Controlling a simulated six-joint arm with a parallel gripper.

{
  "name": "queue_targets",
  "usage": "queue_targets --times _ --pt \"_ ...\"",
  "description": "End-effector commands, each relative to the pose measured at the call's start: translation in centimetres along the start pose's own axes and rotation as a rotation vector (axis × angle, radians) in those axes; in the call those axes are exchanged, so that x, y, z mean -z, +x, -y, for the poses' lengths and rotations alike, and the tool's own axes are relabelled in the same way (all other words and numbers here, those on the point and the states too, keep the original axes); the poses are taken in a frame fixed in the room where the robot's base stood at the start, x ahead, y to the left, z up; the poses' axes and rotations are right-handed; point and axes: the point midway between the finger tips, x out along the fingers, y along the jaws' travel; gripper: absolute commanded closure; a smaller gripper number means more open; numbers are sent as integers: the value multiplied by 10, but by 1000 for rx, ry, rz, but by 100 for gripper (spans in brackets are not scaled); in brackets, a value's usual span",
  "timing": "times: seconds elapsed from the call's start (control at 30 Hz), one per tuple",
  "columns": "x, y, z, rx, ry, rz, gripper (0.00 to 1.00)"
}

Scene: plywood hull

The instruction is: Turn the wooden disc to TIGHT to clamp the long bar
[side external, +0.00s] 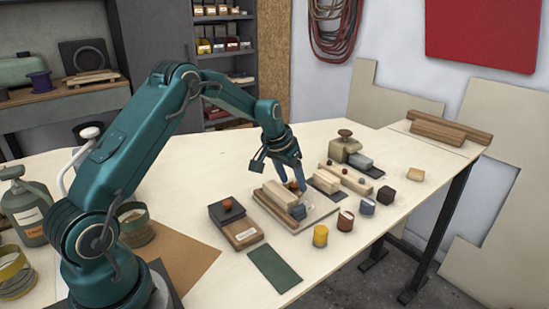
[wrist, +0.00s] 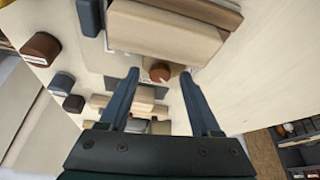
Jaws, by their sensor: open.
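My gripper (side external: 292,184) is open, its two blue fingers pointing down at the far side of a clamp fixture. In the wrist view, a round brown wooden disc (wrist: 160,72) shows between the open fingertips (wrist: 160,77), with a gap on each side. In the side view the disc is mostly hidden by the fingers. Pale wooden bars (side external: 274,196) lie on the grey base plate (side external: 315,216) beside the gripper; a pale bar (wrist: 165,32) fills the top of the wrist view. No TIGHT mark is readable, so the disc's setting cannot be told.
A dark box with an orange-brown knob (side external: 227,205) stands left of the fixture. A yellow cylinder (side external: 320,236) and several small blocks stand in front and right. A pale block with a brown knob (side external: 345,145) is behind. A green mat (side external: 274,268) lies in front.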

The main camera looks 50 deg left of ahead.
Motion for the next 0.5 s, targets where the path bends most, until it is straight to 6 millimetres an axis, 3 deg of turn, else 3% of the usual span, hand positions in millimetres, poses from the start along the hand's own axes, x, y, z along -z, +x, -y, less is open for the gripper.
queue_targets --times 0.13,0.37,0.5 --pt "1 -5 2 -31 76 -3 36" --pt "2 -52 2 -28 74 -6 36" --pt "12 -72 -9 -28 106 -51 36"
